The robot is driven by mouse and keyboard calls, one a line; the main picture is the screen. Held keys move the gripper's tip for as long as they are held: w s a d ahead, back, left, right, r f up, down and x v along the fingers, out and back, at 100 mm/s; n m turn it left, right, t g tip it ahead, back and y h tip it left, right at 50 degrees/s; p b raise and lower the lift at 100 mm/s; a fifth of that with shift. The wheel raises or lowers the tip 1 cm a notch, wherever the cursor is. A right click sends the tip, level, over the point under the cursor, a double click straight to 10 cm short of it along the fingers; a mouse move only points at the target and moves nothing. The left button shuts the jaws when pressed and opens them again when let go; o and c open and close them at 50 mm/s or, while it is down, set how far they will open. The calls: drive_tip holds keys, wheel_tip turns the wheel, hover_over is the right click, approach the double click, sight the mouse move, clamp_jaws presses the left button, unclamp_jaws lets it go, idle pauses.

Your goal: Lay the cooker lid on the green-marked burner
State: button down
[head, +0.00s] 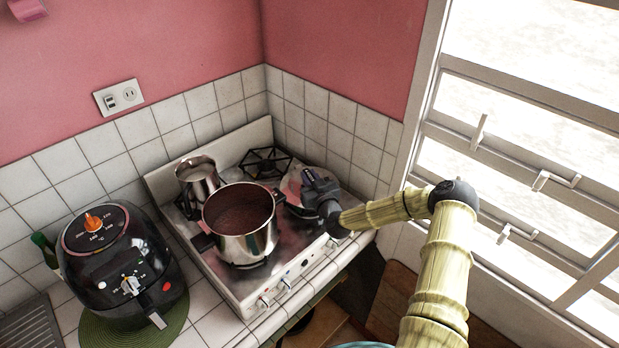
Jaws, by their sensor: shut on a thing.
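My gripper (314,190) is over the right side of the stove (222,277). It is shut on the cooker lid (291,188), a round, reddish, glass-looking disc with a pale rim. The gripper hides part of the lid. The lid is over the right front part of the stove; I cannot tell whether it touches the stove. A bare black burner (266,162) shows at the back right. No green mark is visible on any burner, and the surface under the lid is hidden.
A large steel pot (249,242) stands just left of the lid, its dark handle close to it. A small steel pot (197,179) stands behind it. A black cooker (119,263) sits on a green mat (97,333) at left. Tiled walls border the stove.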

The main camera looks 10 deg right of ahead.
drive_tip(key=shift+f+b, duration=0.45)
drive_tip(key=shift+b, duration=0.05)
drive_tip(key=c, duration=1.3)
unclamp_jaws()
drive_tip(key=shift+f, duration=0.15)
drive_tip(key=shift+s, duration=0.1)
drive_tip(key=shift+r+p, duration=0.7)
drive_tip(key=shift+p, duration=0.15)
drive_tip(key=s+b, duration=0.1)
drive_tip(key=s, duration=0.3)
drive_tip(key=s+d+b, duration=0.1)
drive_tip(key=s+b, duration=0.1)
drive_tip(key=s, duration=0.1)
drive_tip(key=s+d+b, duration=0.1)
drive_tip(key=s, duration=0.3)
drive_tip(key=shift+s+d+b, duration=0.15)
drive_tip(key=shift+s+b, duration=0.2)
drive_tip(key=shift+b, duration=0.05)
